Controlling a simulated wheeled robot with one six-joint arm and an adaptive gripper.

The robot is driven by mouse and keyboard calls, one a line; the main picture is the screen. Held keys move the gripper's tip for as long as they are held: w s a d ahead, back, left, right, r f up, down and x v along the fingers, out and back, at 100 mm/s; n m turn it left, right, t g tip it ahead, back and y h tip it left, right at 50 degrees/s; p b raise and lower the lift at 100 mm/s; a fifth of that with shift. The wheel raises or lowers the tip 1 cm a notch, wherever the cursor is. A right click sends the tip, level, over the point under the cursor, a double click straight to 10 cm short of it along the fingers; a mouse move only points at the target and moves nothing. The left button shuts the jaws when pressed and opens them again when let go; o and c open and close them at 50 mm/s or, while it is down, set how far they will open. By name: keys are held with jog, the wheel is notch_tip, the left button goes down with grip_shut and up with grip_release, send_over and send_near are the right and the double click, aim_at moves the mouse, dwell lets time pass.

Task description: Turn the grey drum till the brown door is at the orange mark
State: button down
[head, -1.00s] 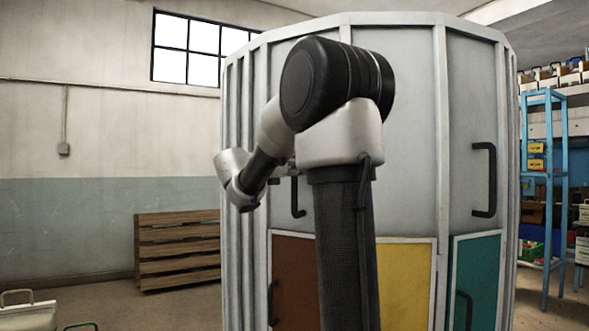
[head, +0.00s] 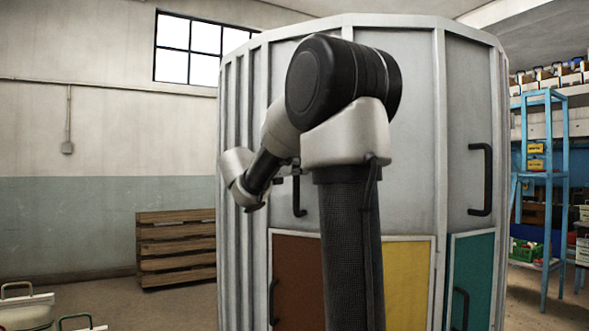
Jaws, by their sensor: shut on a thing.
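The grey drum (head: 415,130) is a tall many-sided cabinet filling the middle of the head view. The brown door (head: 297,265) is low on its front, partly covered by my arm, with a black handle at its left edge. A yellow door (head: 405,285) and a teal door (head: 473,280) are to its right. My gripper (head: 288,171) is small and partly hidden behind my arm, at the upper black handle (head: 297,197) above the brown door. It appears shut on that handle. I see no orange mark; my arm hides part of the drum.
A slatted wooden stack (head: 177,250) stands at the wall left of the drum. A blue shelf rack (head: 549,190) stands to the right. Pale boxes with handles (head: 25,312) are at the lower left. Floor between stack and drum is clear.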

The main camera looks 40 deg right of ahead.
jog(key=s+d, duration=0.4)
jog(key=s, duration=0.3)
jog(key=shift+s, duration=0.2)
jog(key=c, duration=1.8)
grip_release()
jog(key=shift+w, duration=0.15)
jog(key=o, duration=0.5)
jog(key=shift+s+g, duration=0.2)
jog(key=shift+g, duration=0.1)
jog(key=a, duration=0.4)
jog(key=s+a, duration=0.1)
jog(key=a, duration=0.3)
jog(key=s+a, duration=0.1)
jog(key=a, duration=0.2)
jog(key=shift+a, duration=0.4)
